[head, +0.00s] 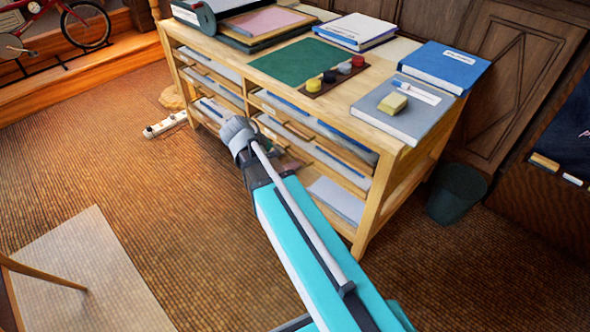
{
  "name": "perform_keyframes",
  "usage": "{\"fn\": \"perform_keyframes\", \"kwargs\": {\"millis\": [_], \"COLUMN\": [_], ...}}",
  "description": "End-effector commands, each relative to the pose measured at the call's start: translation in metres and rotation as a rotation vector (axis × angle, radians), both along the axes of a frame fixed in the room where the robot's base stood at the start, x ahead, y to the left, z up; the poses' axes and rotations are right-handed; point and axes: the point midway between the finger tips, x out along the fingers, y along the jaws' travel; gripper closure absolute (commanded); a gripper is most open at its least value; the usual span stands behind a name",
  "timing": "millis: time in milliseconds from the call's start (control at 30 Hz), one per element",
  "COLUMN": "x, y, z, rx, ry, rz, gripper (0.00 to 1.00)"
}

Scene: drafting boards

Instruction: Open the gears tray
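A light wooden cabinet (395,185) holds several flat trays in two columns on its front. I cannot tell which tray is the gears tray, as no label is readable. In the right column, an upper tray (325,130) and a lower, pale tray (337,198) show. My arm reaches from the bottom of the picture to the cabinet front. My gripper end (237,132) is a grey shape in front of the middle of the trays. Its fingers cannot be made out, so neither their opening nor any contact shows. The arm hides part of the lower trays.
On the cabinet top lie a green mat (294,62), small paint pots (344,68), a blue binder (445,66) and a grey book (402,110). A dark bin (456,194) stands to the right. A power strip (165,124) lies left of the cabinet. The brown floor in front is mostly clear.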

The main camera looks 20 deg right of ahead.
Motion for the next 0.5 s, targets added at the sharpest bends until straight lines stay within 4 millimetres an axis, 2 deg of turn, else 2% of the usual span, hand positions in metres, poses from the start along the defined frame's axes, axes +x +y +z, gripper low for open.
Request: {"fn": "perform_keyframes", "kwargs": {"millis": [33, 500], "x": [0.005, 0.039], "y": [-0.002, -0.019], "z": [-0.019, -0.084], "rx": [-0.023, -0.24], "ry": [-0.003, -0.038], "rz": [0.005, 0.053], "gripper": [0.49, 0.49]}}
